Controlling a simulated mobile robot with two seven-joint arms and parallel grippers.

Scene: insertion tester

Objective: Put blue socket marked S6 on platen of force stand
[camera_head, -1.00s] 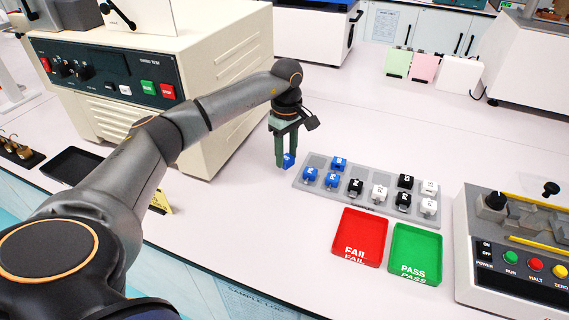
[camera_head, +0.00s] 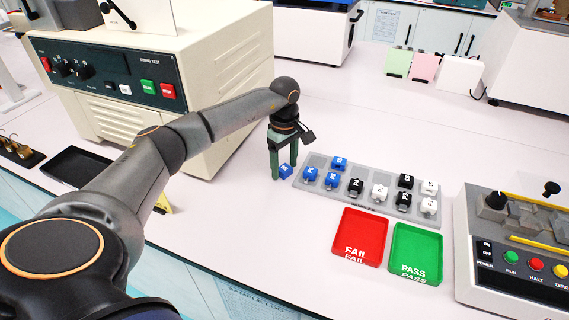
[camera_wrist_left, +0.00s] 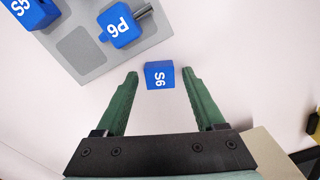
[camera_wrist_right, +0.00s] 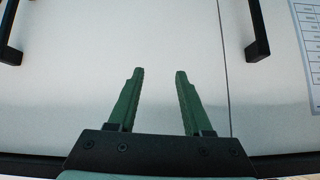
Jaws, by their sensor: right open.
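The blue socket marked S6 (camera_wrist_left: 160,75) lies on the bench just off the left end of the sample tray, and shows as a small blue block (camera_head: 286,171) in the head view. My left gripper (camera_head: 284,162) is open above it. In the left wrist view S6 sits between and slightly beyond the open fingertips (camera_wrist_left: 160,76), with a gap on each side. My right gripper (camera_wrist_right: 159,73) is open and empty in front of pale cabinet doors. I cannot make out the force stand's platen.
The grey sample tray (camera_head: 299,182) holds several blue, black and white parts, among them P6 (camera_wrist_left: 120,27). A red FAIL tray (camera_head: 361,235) and green PASS tray (camera_head: 415,252) lie in front. A cream ovenlike cabinet (camera_head: 215,80) stands left; a control-panel machine (camera_head: 510,265) stands right.

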